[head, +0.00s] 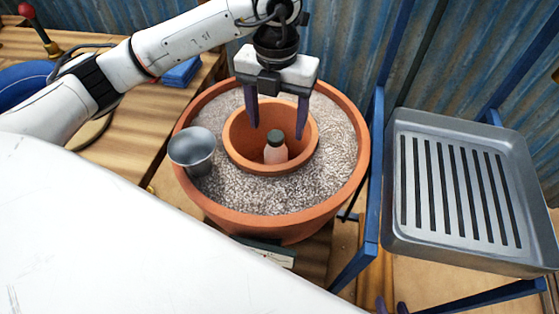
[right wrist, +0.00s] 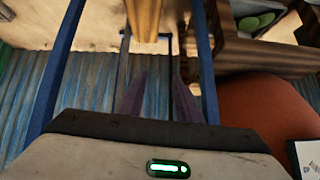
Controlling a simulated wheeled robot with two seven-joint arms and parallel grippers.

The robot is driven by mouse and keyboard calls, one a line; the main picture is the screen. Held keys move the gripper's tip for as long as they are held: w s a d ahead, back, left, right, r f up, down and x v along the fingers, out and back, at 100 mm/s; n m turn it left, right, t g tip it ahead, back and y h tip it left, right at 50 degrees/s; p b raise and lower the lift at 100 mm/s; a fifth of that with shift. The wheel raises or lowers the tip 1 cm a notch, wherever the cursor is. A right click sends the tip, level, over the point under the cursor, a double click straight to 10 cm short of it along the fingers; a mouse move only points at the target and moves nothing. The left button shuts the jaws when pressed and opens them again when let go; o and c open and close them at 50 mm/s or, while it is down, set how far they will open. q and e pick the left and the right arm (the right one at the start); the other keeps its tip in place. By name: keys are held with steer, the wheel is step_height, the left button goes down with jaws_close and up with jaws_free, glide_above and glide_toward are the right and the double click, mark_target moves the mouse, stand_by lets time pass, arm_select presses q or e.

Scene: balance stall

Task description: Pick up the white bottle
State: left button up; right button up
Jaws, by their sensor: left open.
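The white bottle (head: 275,152), pale with a dark green cap, stands inside the small inner terracotta pot (head: 240,150). Its lower part is hidden by the pot's near rim. My left gripper (head: 277,128) is open, pointing down, with its two purple fingers on either side above the bottle. It looks empty, and I cannot tell whether a finger touches the pot. My right gripper (head: 391,306) shows only as fingertips at the bottom edge of the head view. In the right wrist view its fingers (right wrist: 159,75) are apart with nothing between them.
The inner pot sits on gravel (head: 330,150) in a large terracotta pot (head: 290,229). A metal cup (head: 192,150) stands on the gravel at left. A slotted metal tray (head: 392,190) on a blue frame is at right. A wooden table (head: 130,135) is at left.

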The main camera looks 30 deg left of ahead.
mark_target(277, 137)
arm_select(q)
step_height(277, 137, down, 3)
steer(key=shift+r+b, duration=0.15)
steer(key=shift+b, duration=0.7)
steer(key=shift+f, duration=0.5)
step_height(277, 137, down, 4)
steer(key=shift+f+b, duration=0.1)
steer(key=shift+b, duration=0.35)
steer(key=f, duration=0.5)
steer(key=shift+w+a+f, duration=0.1)
steer(key=shift+a+f, duration=0.1)
steer(key=shift+a, duration=0.05)
steer(key=shift+r, duration=0.1)
steer(key=c, duration=1.4)
